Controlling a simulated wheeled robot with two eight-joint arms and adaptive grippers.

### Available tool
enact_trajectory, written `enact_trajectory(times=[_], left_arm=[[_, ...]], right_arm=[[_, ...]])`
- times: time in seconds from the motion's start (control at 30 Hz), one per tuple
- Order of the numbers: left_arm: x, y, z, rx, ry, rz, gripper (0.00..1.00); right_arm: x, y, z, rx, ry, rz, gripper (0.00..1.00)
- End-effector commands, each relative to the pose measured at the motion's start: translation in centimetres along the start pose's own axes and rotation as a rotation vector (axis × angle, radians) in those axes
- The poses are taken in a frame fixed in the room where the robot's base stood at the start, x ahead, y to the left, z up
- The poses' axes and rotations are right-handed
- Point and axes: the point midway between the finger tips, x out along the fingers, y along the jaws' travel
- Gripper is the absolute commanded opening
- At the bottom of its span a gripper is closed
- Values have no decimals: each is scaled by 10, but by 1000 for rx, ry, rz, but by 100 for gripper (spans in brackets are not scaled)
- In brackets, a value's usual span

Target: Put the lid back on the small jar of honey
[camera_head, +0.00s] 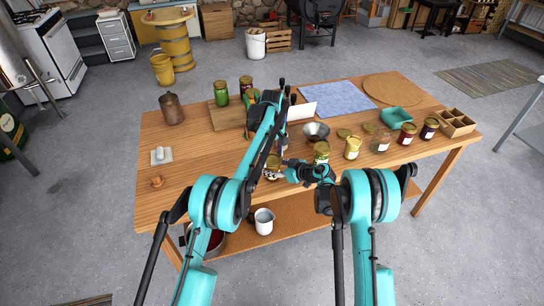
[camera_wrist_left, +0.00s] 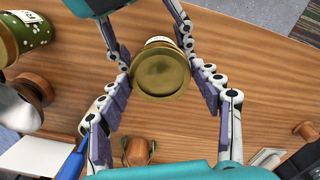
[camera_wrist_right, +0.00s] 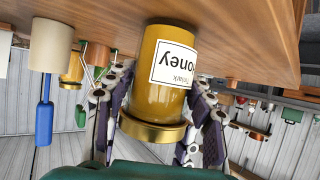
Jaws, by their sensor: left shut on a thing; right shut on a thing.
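The small honey jar (camera_wrist_right: 160,75) is amber with a white label and stands upright on the table; the right wrist view is upside down. My right gripper (camera_wrist_right: 160,110) is shut around its sides. The gold lid (camera_wrist_left: 160,72) is over the jar's mouth, and the same lid shows in the right wrist view (camera_wrist_right: 153,132) lined up against the jar top. I cannot tell whether it is fully seated. My left gripper (camera_wrist_left: 162,80) is shut on the lid from above. In the head view, my arms partly hide the jar (camera_head: 272,173) near the table's front edge.
A metal bowl (camera_head: 316,131) is behind. The front-left tabletop is mostly clear.

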Motion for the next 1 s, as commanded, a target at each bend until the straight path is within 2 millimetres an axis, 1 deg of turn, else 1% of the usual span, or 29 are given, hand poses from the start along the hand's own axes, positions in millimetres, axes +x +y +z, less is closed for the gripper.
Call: enact_trajectory(times=[0.1, 0.5, 0.6, 0.7, 0.87, 0.9, 0.93, 0.97, 1.0], left_arm=[[1, 0, 0, 286, 0, 0, 30], [1, 0, 0, 1290, 0, 0, 30], [1, 0, 0, 1515, 0, 0, 30], [2, 0, 0, 1683, 0, 0, 30], [2, 0, -1, 1681, 0, 0, 30], [2, 0, -1, 1681, 1, 0, 75], [2, 0, -1, 1681, 0, 0, 83], [2, 0, 0, 1681, 0, 0, 88], [1, 0, 0, 1680, 0, 0, 88]], right_arm=[[0, 0, 0, 0, 1, 0, 0], [0, 0, 0, 0, 1, 0, 0], [0, 0, 0, 0, 1, -1, 0], [0, 0, 0, 0, 1, -1, 0], [0, 0, 0, 0, 1, -1, 0], [0, 0, 0, 0, 1, -1, 0], [0, 0, 0, 0, 1, -1, 0], [0, 0, 0, 0, 1, -1, 0], [0, 0, 0, 0, 1, -1, 0]])
